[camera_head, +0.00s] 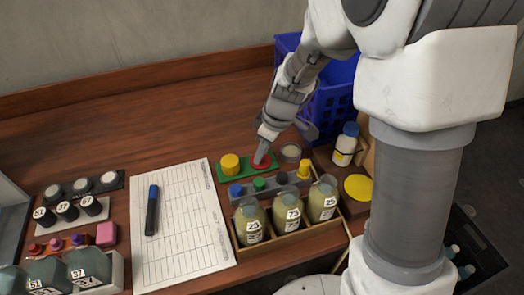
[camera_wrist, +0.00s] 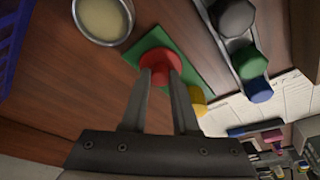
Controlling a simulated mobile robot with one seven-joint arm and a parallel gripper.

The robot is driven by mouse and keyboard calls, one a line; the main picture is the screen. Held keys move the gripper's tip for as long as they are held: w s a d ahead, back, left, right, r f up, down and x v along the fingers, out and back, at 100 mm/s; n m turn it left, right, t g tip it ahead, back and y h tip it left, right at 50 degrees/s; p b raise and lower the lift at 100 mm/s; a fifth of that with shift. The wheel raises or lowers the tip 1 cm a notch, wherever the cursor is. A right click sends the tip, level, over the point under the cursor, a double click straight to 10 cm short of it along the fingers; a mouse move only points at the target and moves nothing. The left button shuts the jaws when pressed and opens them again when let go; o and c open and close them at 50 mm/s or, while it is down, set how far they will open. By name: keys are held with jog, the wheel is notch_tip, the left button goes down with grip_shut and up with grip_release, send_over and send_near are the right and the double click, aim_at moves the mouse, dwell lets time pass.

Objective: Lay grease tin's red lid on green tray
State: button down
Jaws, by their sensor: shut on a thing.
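The red lid (camera_head: 261,163) is at the right end of the green tray (camera_head: 222,178), beside a yellow cap (camera_head: 230,163). My gripper (camera_head: 263,148) reaches down from above and is shut on the lid. In the wrist view, the red lid (camera_wrist: 160,60) sits between the fingertips of my gripper (camera_wrist: 161,76), over the green tray (camera_wrist: 190,62). I cannot tell whether the lid touches the tray. The open grease tin (camera_head: 290,152) stands just right of the tray, its pale contents showing; it also shows in the wrist view (camera_wrist: 103,18).
A grey rack (camera_head: 245,198) with coloured caps and a wooden crate (camera_head: 285,250) of bottles stand in front of the tray. A blue basket (camera_head: 335,100) is behind right, a white bottle (camera_head: 346,145) at right. A paper sheet (camera_head: 185,225) with a marker lies left.

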jog(key=shift+f, duration=0.15)
jog(key=c, duration=0.7)
grip_release()
jog(key=p+v, duration=0.2)
jog(key=v, duration=1)
jog(key=shift+s+d+r+m+t+h, duration=0.55)
jog(key=shift+s+d+r+m, duration=1.3)
jog(key=shift+s, duration=0.95)
jog(key=shift+s+d+r+m+t+h, duration=0.4)
jog(key=shift+s+d+r+m+t, duration=0.65)
jog(key=shift+s+m, duration=1.45)
jog(key=shift+s+d+r+m+t+h, duration=0.45)
jog(key=shift+s+d+r+m, duration=1.35)
jog(key=shift+s, duration=1.3)
jog(key=shift+s+a, duration=0.1)
